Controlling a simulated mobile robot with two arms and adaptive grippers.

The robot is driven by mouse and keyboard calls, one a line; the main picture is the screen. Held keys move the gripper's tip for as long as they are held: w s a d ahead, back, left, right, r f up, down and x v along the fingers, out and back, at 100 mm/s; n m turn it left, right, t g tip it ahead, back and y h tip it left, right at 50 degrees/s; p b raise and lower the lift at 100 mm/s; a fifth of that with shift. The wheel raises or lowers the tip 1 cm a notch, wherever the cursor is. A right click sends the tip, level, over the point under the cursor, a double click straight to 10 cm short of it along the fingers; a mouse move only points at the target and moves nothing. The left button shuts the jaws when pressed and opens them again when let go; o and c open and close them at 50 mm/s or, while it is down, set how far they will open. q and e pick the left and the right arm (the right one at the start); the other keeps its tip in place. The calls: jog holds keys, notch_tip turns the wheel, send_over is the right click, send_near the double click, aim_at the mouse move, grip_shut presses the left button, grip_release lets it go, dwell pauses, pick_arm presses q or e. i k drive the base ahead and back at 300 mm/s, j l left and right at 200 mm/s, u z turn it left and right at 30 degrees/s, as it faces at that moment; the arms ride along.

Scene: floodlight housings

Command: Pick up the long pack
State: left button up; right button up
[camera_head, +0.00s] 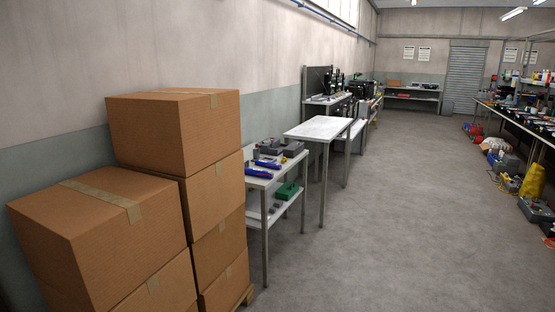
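I cannot make out a long pack for certain in the head view. On the near small table (289,171) by the left wall lie two blue elongated items (259,171), too small to identify. Grey and dark devices (283,147) stand behind them. A green case (287,191) sits on the lower shelf. Neither of my grippers is in view.
Stacked cardboard boxes (180,133) fill the near left. A bare white-topped table (319,128) stands beyond the small table. A long cluttered bench (515,115) runs along the right, with a yellow object (533,181) on the floor. The middle floor (400,210) is clear.

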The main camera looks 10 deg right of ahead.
aim_at(261, 163)
jog(key=i+l, duration=0.15)
jog(key=i, duration=0.45)
jog(key=i+l+z, duration=0.15)
jog(key=i, duration=0.45)
jog(key=i+l, duration=0.15)
jog(key=i, duration=0.45)
jog(key=l+u, duration=0.45)
jog(key=l, duration=0.5)
